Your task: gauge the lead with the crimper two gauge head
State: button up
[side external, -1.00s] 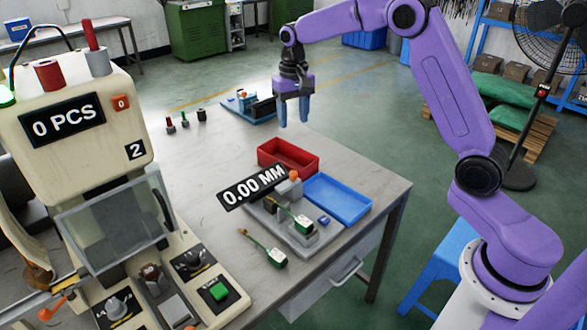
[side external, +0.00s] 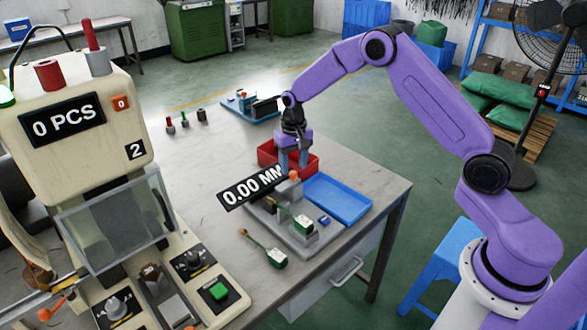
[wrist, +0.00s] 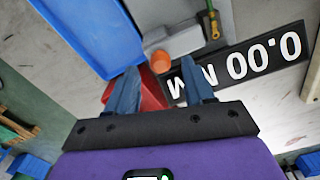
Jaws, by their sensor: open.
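The gauge head is a grey block fixture (side external: 262,218) with a black display (side external: 252,187) reading 0.00 MM and an orange knob (side external: 294,174). One lead (side external: 302,222), with a white-and-green end, lies across the fixture. Another lead (side external: 277,258) lies on the table in front of it. My gripper (side external: 292,163) is open and empty, pointing down just above and behind the orange knob. In the wrist view, the orange knob (wrist: 163,62) shows between the fingertips of my gripper (wrist: 159,70); contact cannot be told. A yellow-tipped lead (wrist: 211,22) shows beyond it.
A red tray (side external: 313,170) sits under and behind my gripper, and a blue tray (side external: 345,200) lies right of the fixture. The beige machine (side external: 75,85), marked 2 and showing 0 PCS, stands at the left.

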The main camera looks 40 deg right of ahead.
aim_at(281, 187)
jog(key=shift+f, duration=1.1)
grip_shut()
jog(key=shift+a, duration=2.4)
jog(key=shift+c, duration=0.9)
grip_release()
jog(key=shift+a, duration=0.1)
jog(key=shift+o, duration=0.9)
